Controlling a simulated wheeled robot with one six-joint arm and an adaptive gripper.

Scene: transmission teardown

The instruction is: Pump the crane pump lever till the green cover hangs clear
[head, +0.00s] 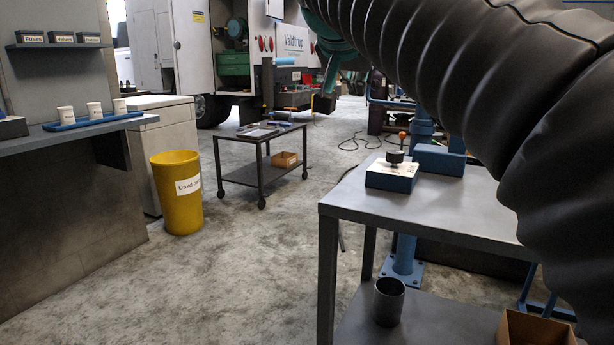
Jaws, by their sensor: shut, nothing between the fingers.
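My black ribbed arm sleeve crosses the upper right. At its far end a teal piece tapers downward; this looks like my gripper (332,75), shut and empty, in front of the truck's rear. A blue post (421,124) rises behind the grey table, with a bolted foot (404,262) on the floor; it looks like the crane's. An orange knob (402,134) on a thin stem shows near the post, apart from my gripper; it may be the pump lever. I cannot make out the green cover; my arm hides much of the right side.
A grey table (450,205) at right bears a blue-and-white block (392,176) with a dark round part. A metal cup (388,301) stands on its lower shelf. A wheeled cart (237,154), yellow bin (178,205) and left bench (60,140) flank open floor.

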